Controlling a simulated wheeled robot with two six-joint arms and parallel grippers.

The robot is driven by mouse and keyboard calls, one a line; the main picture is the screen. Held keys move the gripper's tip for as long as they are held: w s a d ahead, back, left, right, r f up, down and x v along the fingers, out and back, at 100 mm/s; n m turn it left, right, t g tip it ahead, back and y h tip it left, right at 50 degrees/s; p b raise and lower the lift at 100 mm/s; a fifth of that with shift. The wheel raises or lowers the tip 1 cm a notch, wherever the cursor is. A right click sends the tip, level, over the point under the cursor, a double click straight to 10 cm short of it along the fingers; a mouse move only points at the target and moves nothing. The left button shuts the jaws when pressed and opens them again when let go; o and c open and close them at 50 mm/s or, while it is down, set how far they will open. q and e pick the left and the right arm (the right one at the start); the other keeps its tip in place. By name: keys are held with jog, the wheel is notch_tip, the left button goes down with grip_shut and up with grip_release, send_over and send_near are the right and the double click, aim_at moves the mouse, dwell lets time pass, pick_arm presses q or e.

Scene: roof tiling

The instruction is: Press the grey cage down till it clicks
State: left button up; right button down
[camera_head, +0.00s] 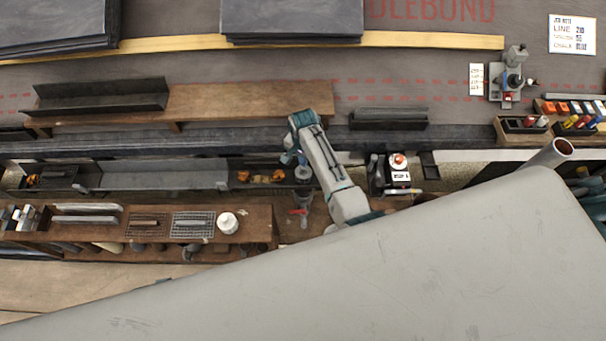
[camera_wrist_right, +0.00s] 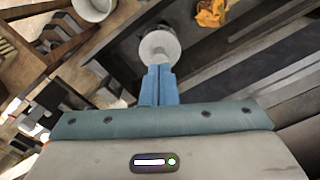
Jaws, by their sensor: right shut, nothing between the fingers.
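A round pale grey piece (camera_wrist_right: 160,45) sits just beyond my right fingertips in the right wrist view; it looks like the cage, but its bars cannot be made out. In the head view it is a small grey round (camera_head: 303,173) at the gutter (camera_head: 150,174) line. My right gripper (camera_wrist_right: 158,70) is shut and empty, with its blue fingertips over the near rim of the piece. I cannot tell whether they touch it. In the head view my right arm reaches down to it, partly hiding it. My left gripper is in neither view.
A wooden bench (camera_head: 262,226) at lower left holds wire mesh pieces (camera_head: 193,224) and a white pot (camera_head: 228,222). Orange items (camera_head: 260,176) lie left of my gripper. A box with a red button (camera_head: 398,160) stands right. A large grey surface fills the lower right.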

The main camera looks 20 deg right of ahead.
dwell(0.3)
jog(key=shift+f+b, duration=0.55)
jog(key=shift+f, duration=0.35)
dwell(0.4)
dwell(0.4)
